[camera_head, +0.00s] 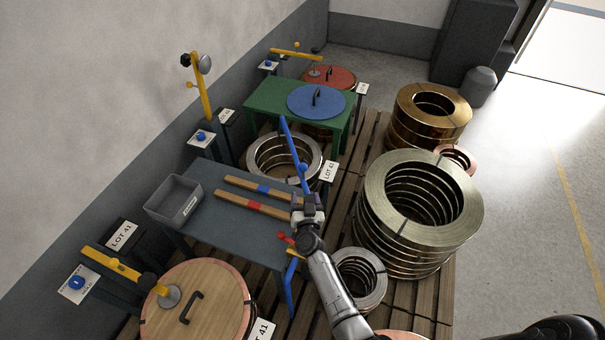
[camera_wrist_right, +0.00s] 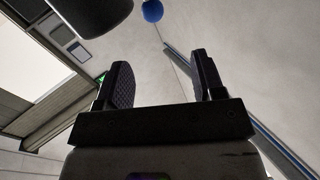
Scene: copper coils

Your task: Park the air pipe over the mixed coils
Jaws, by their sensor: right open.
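A slim blue pipe (camera_head: 289,141) with a blue ball knob rises past the far side of the grey-blue table; I take it for the air pipe. My right gripper (camera_head: 306,201) is open just below the pipe's lower part; contact cannot be told. In the right wrist view, the open jaws (camera_wrist_right: 162,88) hold nothing, with a blue ball (camera_wrist_right: 152,10) beyond and a blue bar (camera_wrist_right: 285,150) at the right. Coils include a tall pale stack (camera_head: 380,232), a bronze stack (camera_head: 410,130), a small silver stack (camera_head: 352,296) and silver coils (camera_head: 262,175). Which are mixed is unclear. My left gripper is not in view.
The grey-blue table (camera_head: 232,232) holds two wooden bars (camera_head: 250,203) and a grey bin (camera_head: 178,213). A green table (camera_head: 262,103) carries a blue lid (camera_head: 302,105). Yellow arms (camera_head: 201,90) stand along the wall. Floor at right is clear.

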